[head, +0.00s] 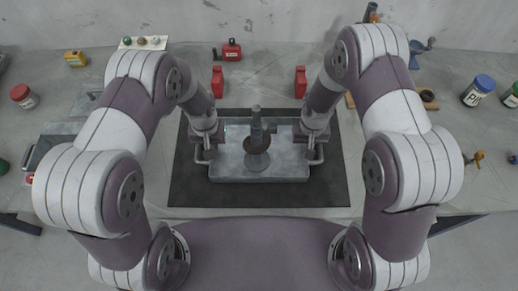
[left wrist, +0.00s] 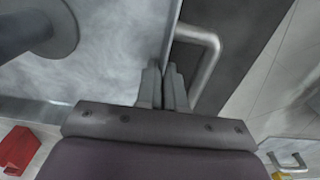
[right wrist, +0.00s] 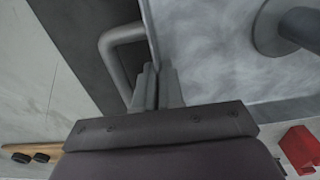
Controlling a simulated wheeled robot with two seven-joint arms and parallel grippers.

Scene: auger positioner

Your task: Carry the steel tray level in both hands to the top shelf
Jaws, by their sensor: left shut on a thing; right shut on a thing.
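The steel tray (head: 226,168) is over the dark mat (head: 330,190), in front of me. It looks about level; I cannot tell whether it touches the mat. A dark upright post with a round flange (head: 257,146) stands on it. My left gripper (head: 208,149) is shut on the tray's left side, beside its bent-bar handle (left wrist: 208,55). My right gripper (head: 312,149) is shut on the right side, beside the other handle (right wrist: 112,50). In both wrist views the fingers close at the tray's rim; the exact contact is partly hidden. I recognise no shelf.
A grey slab (head: 62,130) lies at left. A blue-lidded jar (head: 478,90) is at right. Bare table lies between the red blocks.

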